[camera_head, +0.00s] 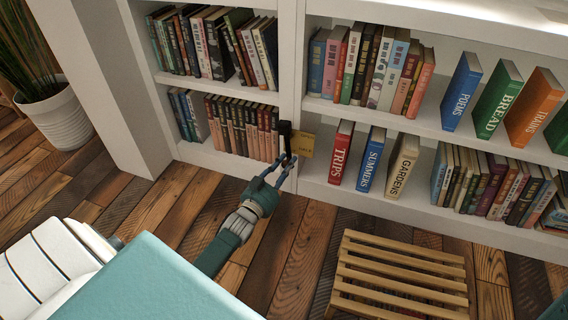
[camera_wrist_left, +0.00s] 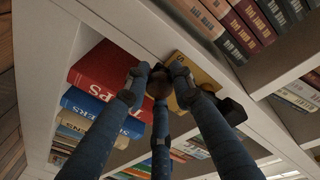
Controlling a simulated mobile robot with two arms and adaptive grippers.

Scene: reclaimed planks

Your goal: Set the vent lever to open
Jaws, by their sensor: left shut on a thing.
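The vent lever (camera_head: 285,128) shows as a dark part on the white upright between the shelf bays, beside a small yellow plate (camera_head: 302,144). The plate's lettering is too small to read. My left gripper (camera_head: 287,162) reaches up to the lever from below. In the left wrist view, the fingers of my left gripper (camera_wrist_left: 160,78) are closed around a dark brown rounded knob (camera_wrist_left: 160,88). The yellow plate (camera_wrist_left: 186,66) lies right behind them, and a black part (camera_wrist_left: 232,110) is at their right. The fingers hide part of the lever. My right gripper is not in view.
White shelves (camera_head: 236,88) full of books stand on both sides of the upright. A red TRIPS book (camera_head: 341,153) stands just right of the lever. A slatted wooden stool (camera_head: 400,275) is on the plank floor at lower right. A potted plant (camera_head: 60,120) is at far left.

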